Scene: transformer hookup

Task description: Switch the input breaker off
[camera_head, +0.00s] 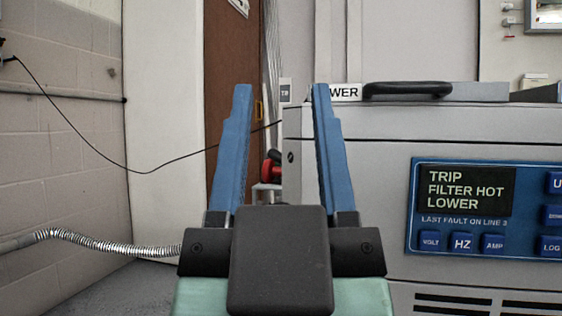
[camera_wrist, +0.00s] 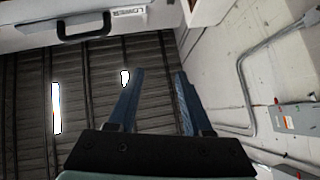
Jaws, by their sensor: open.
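My gripper (camera_head: 281,90) has two blue fingers, spread apart with nothing between them. It points forward and up in front of the left edge of a grey cabinet (camera_head: 380,180). The gripper also shows in the wrist view (camera_wrist: 160,74), against a dark ribbed ceiling. I cannot pick out a part marked as the input breaker in either view. In the wrist view a grey wall box (camera_wrist: 299,118) with a small red part is at the right, fed by conduit; I cannot tell whether it is the breaker.
The cabinet's blue panel (camera_head: 412,230) has a display (camera_head: 466,190) reading "TRIP FILTER HOT LOWER" and several buttons. A black handle (camera_head: 408,89) is on the cabinet top. A black cable (camera_head: 90,148) sags at left, above a corrugated hose (camera_head: 100,240). A brown door (camera_head: 225,60) stands behind.

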